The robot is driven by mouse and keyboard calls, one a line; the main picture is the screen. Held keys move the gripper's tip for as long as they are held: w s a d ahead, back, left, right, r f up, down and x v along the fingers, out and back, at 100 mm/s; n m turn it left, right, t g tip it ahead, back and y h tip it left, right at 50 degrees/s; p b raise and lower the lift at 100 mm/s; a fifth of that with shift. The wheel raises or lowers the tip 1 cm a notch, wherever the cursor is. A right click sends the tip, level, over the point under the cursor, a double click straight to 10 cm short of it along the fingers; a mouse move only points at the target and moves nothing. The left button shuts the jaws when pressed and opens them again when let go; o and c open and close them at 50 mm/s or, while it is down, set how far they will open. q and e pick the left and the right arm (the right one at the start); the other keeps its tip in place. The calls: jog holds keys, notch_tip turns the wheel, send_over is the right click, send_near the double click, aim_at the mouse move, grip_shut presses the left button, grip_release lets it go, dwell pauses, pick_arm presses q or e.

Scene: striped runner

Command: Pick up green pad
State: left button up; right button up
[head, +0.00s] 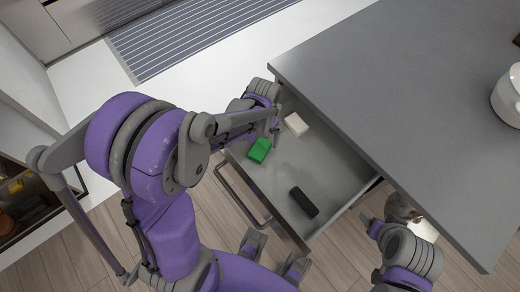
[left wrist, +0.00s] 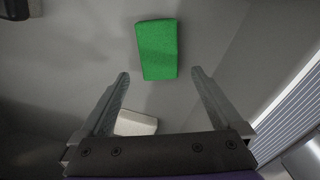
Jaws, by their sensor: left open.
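The green pad (head: 260,150) lies flat in an open drawer (head: 290,165), near its left side in the head view. It shows whole in the left wrist view (left wrist: 157,49), ahead of the fingertips and roughly centred between them. My left gripper (head: 276,125) is over the drawer, beside the pad, with its jaws apart and empty; it also shows in the left wrist view (left wrist: 160,80). My right gripper (head: 371,222) is only partly visible outside the drawer, by its right side, and its jaws cannot be made out.
A white block (head: 296,124) lies near the pad, and in the left wrist view (left wrist: 136,123) it is between the fingers' bases. A dark object (head: 304,202) lies at the drawer's front. The grey countertop (head: 400,100) overhangs the drawer's back. A white pot (head: 508,95) stands on it.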

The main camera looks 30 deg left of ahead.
aim_at(263, 144)
pick_arm(q)
notch_tip(263, 144, down, 4)
jog(key=shift+s+r, duration=0.1)
jog(key=shift+r, duration=0.1)
jog(key=c, duration=1.5)
notch_tip(263, 144, up, 10)
jog(key=p, duration=0.1)
